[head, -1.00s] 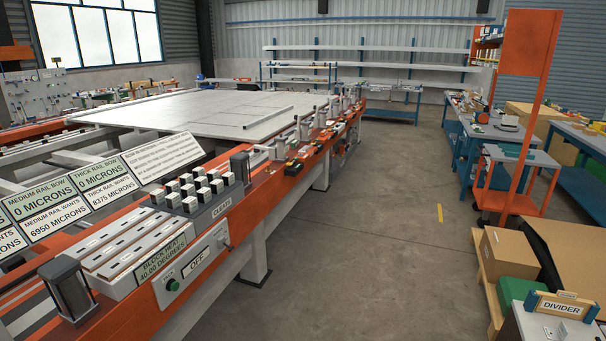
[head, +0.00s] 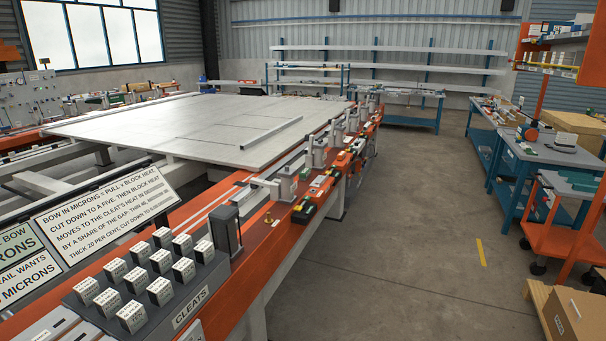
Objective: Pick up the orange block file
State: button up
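My gripper is not in view. Several small tools with orange, black, green and yellow parts lie in a row along the orange front rail (head: 250,262) of the panel jig. An orange-topped item (head: 343,160) is among them, near the grey clamps. It is too small to tell whether this is the orange block file. A green-ended dark tool (head: 304,211) lies closer to me on the same rail. Nothing is seen touching these tools.
A rack of white-topped cleat blocks (head: 161,290) and a dark upright post (head: 226,230) stand on the near rail. A large pale panel (head: 190,125) covers the jig. Blue benches (head: 548,155) and an orange trolley (head: 560,235) stand right. The aisle floor (head: 410,240) is clear.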

aim_at(341, 157)
jog(key=i+z, duration=0.1)
jog(key=i, duration=0.65)
jog(key=i+j, duration=0.15)
jog(key=i, duration=0.65)
jog(key=i+j+z, duration=0.15)
jog(key=i, duration=0.6)
jog(key=i+u, duration=0.15)
jog(key=u, duration=0.15)
jog(key=i+u, duration=0.15)
jog(key=u, duration=0.5)
